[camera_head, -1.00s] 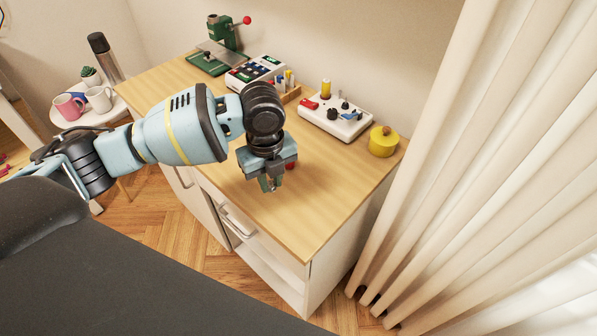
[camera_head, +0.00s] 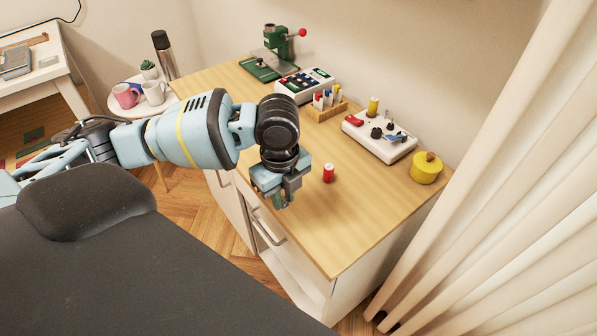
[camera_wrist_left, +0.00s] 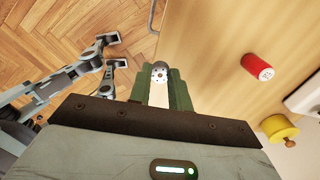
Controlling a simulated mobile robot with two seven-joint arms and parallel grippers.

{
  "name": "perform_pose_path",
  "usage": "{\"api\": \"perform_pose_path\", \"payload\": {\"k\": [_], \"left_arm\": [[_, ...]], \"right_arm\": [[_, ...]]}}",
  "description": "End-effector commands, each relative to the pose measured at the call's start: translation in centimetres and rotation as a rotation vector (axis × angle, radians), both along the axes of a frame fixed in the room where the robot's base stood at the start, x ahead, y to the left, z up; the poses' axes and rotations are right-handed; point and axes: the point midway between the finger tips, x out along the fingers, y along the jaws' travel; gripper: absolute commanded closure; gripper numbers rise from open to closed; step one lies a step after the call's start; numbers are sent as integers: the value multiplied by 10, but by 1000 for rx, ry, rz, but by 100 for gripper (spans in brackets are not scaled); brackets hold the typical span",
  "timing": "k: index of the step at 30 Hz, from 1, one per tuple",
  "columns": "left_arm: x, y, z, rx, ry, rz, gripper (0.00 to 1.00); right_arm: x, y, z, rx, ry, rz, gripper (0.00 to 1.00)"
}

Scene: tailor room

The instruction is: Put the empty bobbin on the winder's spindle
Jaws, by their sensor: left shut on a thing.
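My left gripper (camera_head: 283,201) hangs near the front edge of the wooden counter, left of the red spool. In the left wrist view its green fingers (camera_wrist_left: 160,98) are shut on a small pale bobbin (camera_wrist_left: 159,75), with a holed round face showing. The bobbin is hard to make out in the head view. The white winder (camera_head: 385,147) stands to the right, further back on the counter. It carries a red part, dark knobs or posts, a blue lever and a yellow spool; its spindle is too small to tell.
The red spool (camera_head: 328,173) stands between my gripper and the winder. A yellow round pot (camera_head: 426,168) is right of the winder. A pen holder (camera_head: 325,108), a button box (camera_head: 304,84) and a green press (camera_head: 272,62) line the back. The front counter is clear.

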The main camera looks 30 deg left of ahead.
Motion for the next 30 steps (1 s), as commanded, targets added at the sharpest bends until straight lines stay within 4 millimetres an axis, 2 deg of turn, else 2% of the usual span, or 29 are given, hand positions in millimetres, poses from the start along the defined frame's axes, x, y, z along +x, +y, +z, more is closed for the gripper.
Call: {"api": "perform_pose_path", "payload": {"k": [24,30], "left_arm": [[-38,-38,41,-1,10,1380,100],[-47,-44,48,2,8,1676,100]], "right_arm": [[9,0,2,0,-16,1,64],[8,0,2,0,-15,1,64]]}}
